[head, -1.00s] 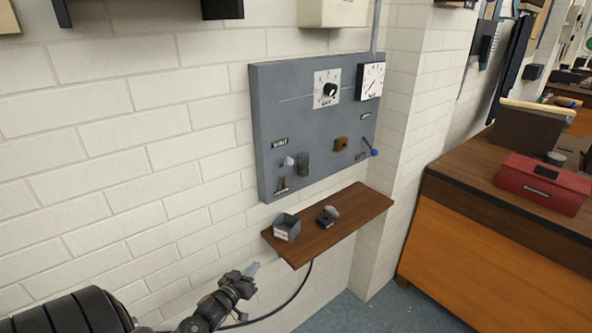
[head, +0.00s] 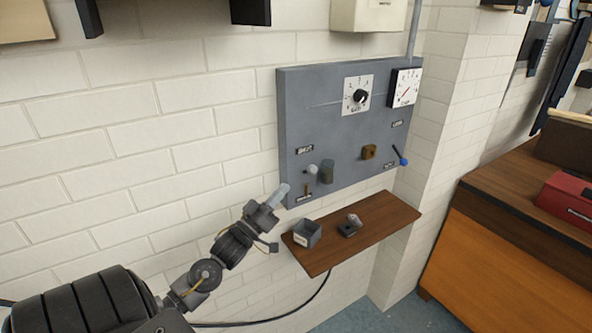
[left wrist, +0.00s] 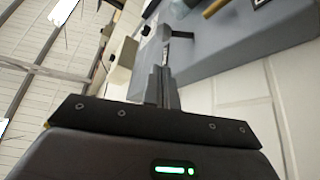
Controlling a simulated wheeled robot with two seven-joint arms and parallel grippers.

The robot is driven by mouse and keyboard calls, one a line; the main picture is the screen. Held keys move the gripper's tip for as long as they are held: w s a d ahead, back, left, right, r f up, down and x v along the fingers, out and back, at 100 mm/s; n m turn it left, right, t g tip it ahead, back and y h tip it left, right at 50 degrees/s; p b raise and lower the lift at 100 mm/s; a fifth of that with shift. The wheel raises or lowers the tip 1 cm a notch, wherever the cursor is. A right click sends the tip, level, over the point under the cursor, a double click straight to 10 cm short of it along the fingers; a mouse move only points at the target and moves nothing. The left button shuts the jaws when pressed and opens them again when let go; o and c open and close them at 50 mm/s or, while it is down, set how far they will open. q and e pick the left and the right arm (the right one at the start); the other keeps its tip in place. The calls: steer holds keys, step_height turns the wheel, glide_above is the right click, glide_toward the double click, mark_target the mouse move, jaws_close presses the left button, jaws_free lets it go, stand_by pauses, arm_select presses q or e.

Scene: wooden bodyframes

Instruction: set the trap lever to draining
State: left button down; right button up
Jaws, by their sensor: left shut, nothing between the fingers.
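The grey wall panel (head: 335,120) carries two small levers. One has a white ball knob (head: 312,169) at lower left, and one has a blue tip (head: 402,160) at lower right. The labels are too small to read, so I cannot tell which is the trap lever. My left gripper (head: 281,192) is shut and empty by the panel's lower left corner, left of the white knob. In the left wrist view its shut fingers (left wrist: 164,84) point towards the panel (left wrist: 235,45), seen tilted. My right gripper is not in view.
A brown shelf (head: 375,237) below the panel holds a grey open box (head: 307,234) and a small dark object (head: 350,226). A dial (head: 358,96) and a gauge (head: 404,88) sit higher on the panel. A wooden bench (head: 500,240) stands at right.

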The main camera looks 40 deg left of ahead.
mark_target(309, 171)
arm_select(q)
steer(key=p+x, duration=0.4)
steer(key=x, duration=0.5)
steer(key=shift+w, duration=0.4)
steer(key=shift+r, duration=0.1)
